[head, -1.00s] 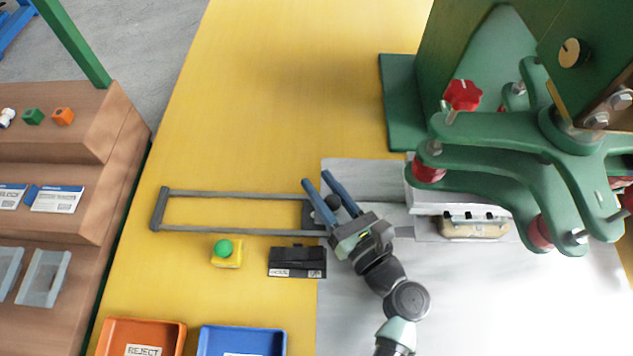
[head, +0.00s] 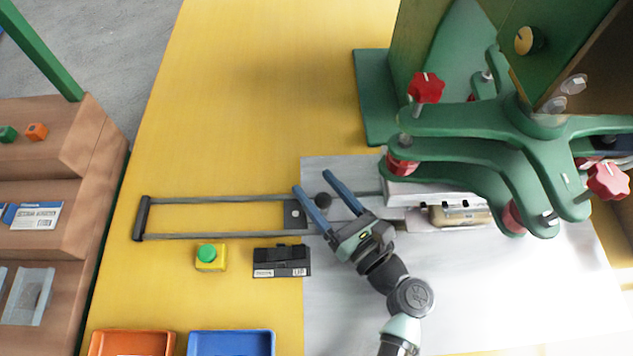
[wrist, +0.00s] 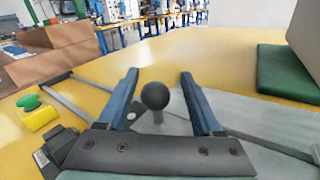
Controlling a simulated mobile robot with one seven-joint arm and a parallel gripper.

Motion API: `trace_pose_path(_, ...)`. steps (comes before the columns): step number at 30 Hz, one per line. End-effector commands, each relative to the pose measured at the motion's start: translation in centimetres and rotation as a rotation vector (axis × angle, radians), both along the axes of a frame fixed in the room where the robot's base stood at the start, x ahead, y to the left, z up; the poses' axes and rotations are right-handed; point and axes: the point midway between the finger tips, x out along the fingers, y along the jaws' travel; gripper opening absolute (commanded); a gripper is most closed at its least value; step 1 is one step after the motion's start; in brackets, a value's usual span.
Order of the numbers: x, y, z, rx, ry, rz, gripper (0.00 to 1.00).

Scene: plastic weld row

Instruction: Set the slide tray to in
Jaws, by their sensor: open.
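The slide tray's dark plate (head: 295,214) sits on two grey rails to the left of the green press. A black ball knob (head: 323,200) stands upright at it; it also shows in the wrist view (wrist: 155,96). The tray's white-grey block (head: 400,197) and a tan part (head: 460,215) are partly hidden under the press arms. My gripper (head: 313,182) is open, with its blue fingers on either side of the knob. In the wrist view my gripper (wrist: 160,77) shows gaps between the knob and both fingers.
The rails end at a dark crossbar (head: 142,218) on the left. A yellow box with a green button (head: 208,255) and a black box (head: 281,262) lie in front of the rails. Orange (head: 132,342) and blue (head: 231,342) bins stand nearest. The yellow table behind the rails is clear.

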Motion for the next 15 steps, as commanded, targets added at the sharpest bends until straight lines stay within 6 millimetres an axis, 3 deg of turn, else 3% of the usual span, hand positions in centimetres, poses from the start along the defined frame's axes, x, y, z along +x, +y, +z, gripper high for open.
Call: trace_pose_path(15,-8.6,-5.8,0.0,-0.001,0.002,-0.005,0.67)
